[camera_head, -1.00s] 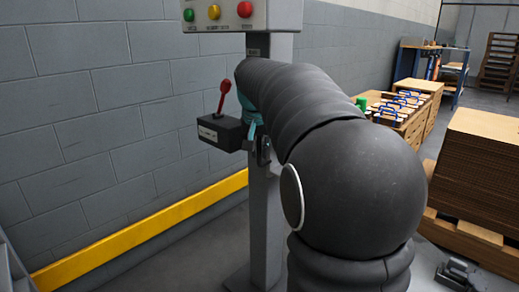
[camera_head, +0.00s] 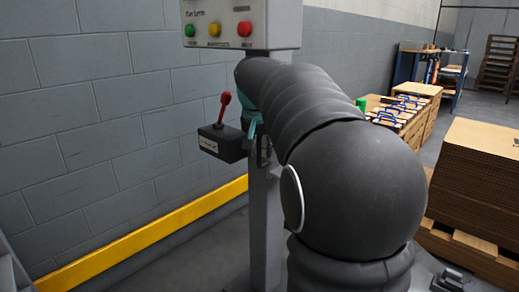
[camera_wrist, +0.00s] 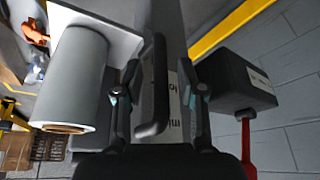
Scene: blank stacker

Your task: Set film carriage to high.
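The film carriage shows in the wrist view as a grey film roll (camera_wrist: 78,75) on a white plate. A dark bar handle (camera_wrist: 158,85) stands beside it, in front of a grey post (camera_wrist: 172,20). White labels on the post (camera_wrist: 172,125) read partly "mi" and "lo". My gripper (camera_wrist: 159,75) is open, with one finger on each side of the handle. A gap shows on both sides, so neither finger visibly touches it.
A black box (camera_head: 222,143) with a red lever (camera_head: 224,106) sticks out left of the post, close to my gripper; it also shows in the wrist view (camera_wrist: 232,80). A panel with green, yellow and red buttons (camera_head: 240,12) is above. A yellow rail (camera_head: 150,232) runs along the wall.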

